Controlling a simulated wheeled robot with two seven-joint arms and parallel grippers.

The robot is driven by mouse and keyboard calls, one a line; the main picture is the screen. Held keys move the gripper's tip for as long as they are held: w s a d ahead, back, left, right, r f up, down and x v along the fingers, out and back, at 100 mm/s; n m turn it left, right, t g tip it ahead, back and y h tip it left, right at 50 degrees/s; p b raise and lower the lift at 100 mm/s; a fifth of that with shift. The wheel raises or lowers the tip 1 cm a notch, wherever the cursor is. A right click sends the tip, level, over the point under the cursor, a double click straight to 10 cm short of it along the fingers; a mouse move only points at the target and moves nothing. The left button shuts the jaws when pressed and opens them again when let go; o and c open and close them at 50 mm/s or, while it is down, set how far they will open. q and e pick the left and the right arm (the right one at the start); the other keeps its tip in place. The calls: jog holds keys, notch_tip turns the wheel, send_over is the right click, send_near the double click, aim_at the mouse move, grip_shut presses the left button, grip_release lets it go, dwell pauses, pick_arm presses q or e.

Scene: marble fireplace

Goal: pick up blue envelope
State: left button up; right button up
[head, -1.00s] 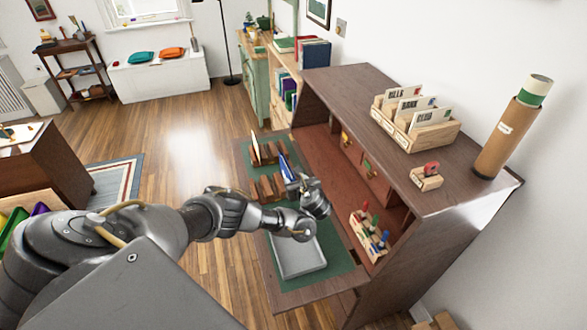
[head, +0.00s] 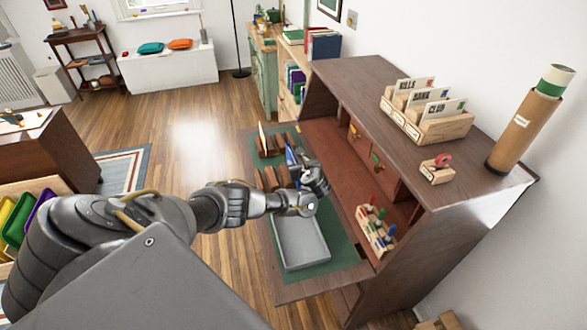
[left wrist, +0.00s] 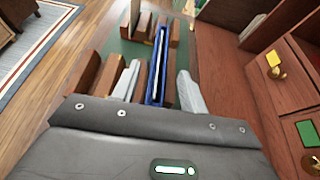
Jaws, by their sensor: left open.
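The blue envelope (head: 291,155) stands on edge in a brown wooden slotted rack (head: 268,178) on the green mat of the desk's fold-down front. In the left wrist view the blue envelope (left wrist: 156,68) shows edge-on between my two light grey fingers. My left gripper (head: 312,176) is open. It also shows in the left wrist view (left wrist: 157,84), one finger on each side of the envelope, with a gap on both sides. In the head view the gripper and wrist hide the envelope's lower part. My right gripper is not in view.
A grey tray (head: 300,243) lies on the mat nearer me. A pale card (head: 262,137) stands in the rack left of the envelope. The desk's cubbies and a holder with colored stamps (head: 375,230) are to the right. Open floor lies left.

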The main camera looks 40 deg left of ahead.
aim_at(294, 159)
pick_arm(q)
jog(key=x, duration=0.4)
jog(key=shift+f+b, duration=0.25)
jog(key=shift+b, duration=0.1)
jog(key=shift+c, duration=0.4)
grip_shut()
